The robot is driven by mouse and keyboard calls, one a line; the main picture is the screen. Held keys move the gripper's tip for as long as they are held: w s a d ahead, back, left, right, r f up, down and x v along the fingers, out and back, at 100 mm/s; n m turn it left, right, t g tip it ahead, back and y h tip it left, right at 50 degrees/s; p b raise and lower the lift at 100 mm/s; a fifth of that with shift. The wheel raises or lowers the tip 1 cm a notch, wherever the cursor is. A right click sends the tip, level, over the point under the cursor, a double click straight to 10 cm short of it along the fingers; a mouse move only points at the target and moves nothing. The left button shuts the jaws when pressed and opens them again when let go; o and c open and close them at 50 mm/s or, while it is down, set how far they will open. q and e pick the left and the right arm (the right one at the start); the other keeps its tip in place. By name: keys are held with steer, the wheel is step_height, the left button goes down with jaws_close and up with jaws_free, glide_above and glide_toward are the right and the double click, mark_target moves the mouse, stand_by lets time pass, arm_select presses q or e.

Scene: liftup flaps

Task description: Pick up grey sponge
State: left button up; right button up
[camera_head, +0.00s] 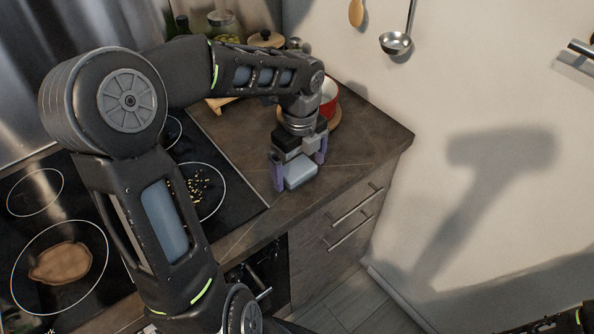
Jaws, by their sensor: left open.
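The grey sponge (300,171) is a light grey-blue block on the dark countertop, near its front edge and right of the cooktop. My left gripper (298,168) reaches down over it from above. Its purple-sided fingers stand open, one on either side of the sponge. I cannot tell whether the fingers touch it. A dark part of my right arm shows at the lower right corner, but its gripper cannot be made out.
The cooktop (215,195) with a brown food piece (60,263) lies to the left. Drawers (345,225) are below the counter, and a wall with a hanging ladle (396,42) is at right. The counter right of the sponge is clear.

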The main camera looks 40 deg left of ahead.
arm_select(q)
steer(key=c, duration=1.3)
